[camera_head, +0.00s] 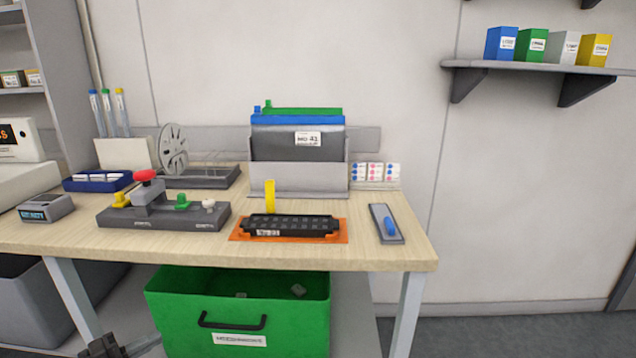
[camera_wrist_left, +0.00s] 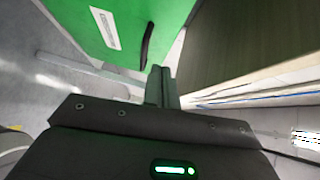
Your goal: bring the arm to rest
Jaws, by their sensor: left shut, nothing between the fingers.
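My left gripper (camera_head: 104,347) is low at the bottom left of the head view, below the table's front edge and left of the green bin. In the left wrist view its fingers (camera_wrist_left: 160,76) are shut together with nothing between them. The green bin (camera_wrist_left: 75,18) with its white label and dark handle shows beyond the fingers there. Most of the left arm is out of the head view. My right gripper shows in neither view.
The wooden table (camera_head: 380,255) holds a black feeder on an orange mat (camera_head: 240,236), a grey fixture with a red knob (camera_head: 145,175) and a file holder (camera_head: 300,180). The green bin (camera_head: 165,300) stands under the table beside a table leg (camera_head: 72,295). A grey bin (camera_head: 35,295) is at left.

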